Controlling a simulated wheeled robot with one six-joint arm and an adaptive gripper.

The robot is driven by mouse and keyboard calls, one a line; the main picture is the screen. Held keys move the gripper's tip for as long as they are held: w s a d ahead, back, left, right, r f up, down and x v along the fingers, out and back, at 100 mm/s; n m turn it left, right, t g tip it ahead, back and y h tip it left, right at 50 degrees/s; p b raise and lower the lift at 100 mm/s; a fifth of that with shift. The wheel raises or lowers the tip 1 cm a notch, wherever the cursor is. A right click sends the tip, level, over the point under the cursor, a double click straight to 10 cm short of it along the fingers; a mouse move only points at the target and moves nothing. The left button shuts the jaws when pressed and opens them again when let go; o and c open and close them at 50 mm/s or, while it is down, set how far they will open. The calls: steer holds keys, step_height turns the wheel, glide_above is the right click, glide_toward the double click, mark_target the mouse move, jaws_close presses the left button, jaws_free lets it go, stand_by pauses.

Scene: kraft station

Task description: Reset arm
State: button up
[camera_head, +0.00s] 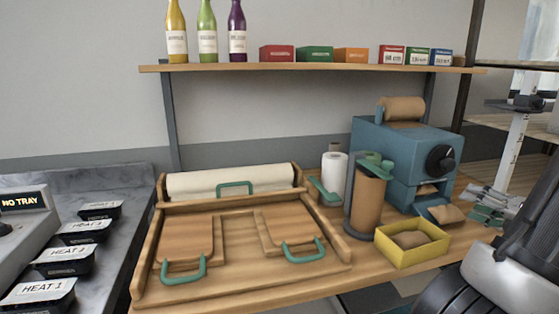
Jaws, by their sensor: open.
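A yellow box (421,254) holding a brown item, a brown paper roll (368,202) on a stand and a blue machine (389,150) stand left of my gripper. A wooden board (240,278) with green handles lies further left. Bottles and small boxes line the shelf (300,68).

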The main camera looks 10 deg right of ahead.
steer(key=s+a+f+n+g+y, duration=0.1)
steer(key=s+a+n+g, duration=0.55)
steer(key=n, duration=0.55)
steer(key=s+a+f+n+g+y, duration=0.2)
steer(key=s+a+n+g, duration=0.45)
steer(key=n, duration=0.65)
steer(key=w+a+r+n+t+h, duration=0.1)
steer(key=a+r+n, duration=0.4)
steer(key=n, duration=0.5)
steer(key=w+a+r+n+t+h, duration=0.1)
steer(key=a+r+n+h, duration=0.4)
steer(key=n, duration=0.5)
step_height(320, 180, up, 2)
steer(key=shift+w+a+r, duration=0.1)
steer(key=shift+w+a, duration=0.55)
steer(key=shift+w, duration=0.25)
